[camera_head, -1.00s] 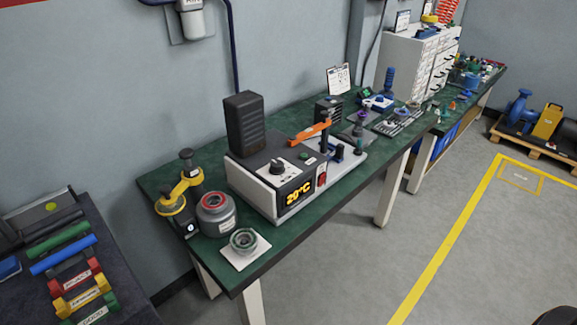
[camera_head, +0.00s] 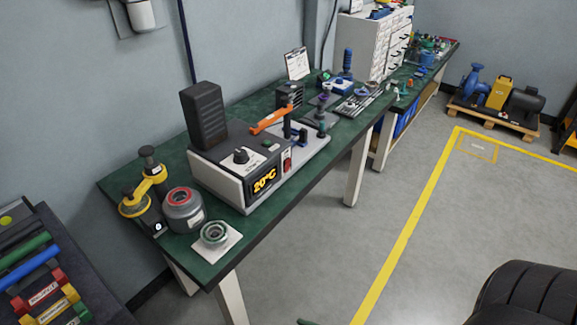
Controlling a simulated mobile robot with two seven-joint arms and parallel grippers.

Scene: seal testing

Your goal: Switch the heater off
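The heater (camera_head: 215,183) is a white and dark box on the green bench. Its front display (camera_head: 264,181) reads 20°C in yellow. A dark round knob (camera_head: 241,155) sits on its sloping panel, with a small green button (camera_head: 267,145) behind it. A red rocker switch (camera_head: 287,160) is at the right end of the front. I cannot tell the switch's position at this size. A tall black ribbed block (camera_head: 203,117) stands on the back left of the heater. Neither of my grippers is in view.
On the green bench (camera_head: 264,232), a grey pot (camera_head: 183,210), a yellow-and-black tool (camera_head: 147,188) and a white plate with a ring (camera_head: 215,235) stand left of the heater. An orange-handled press (camera_head: 270,120) stands behind right.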

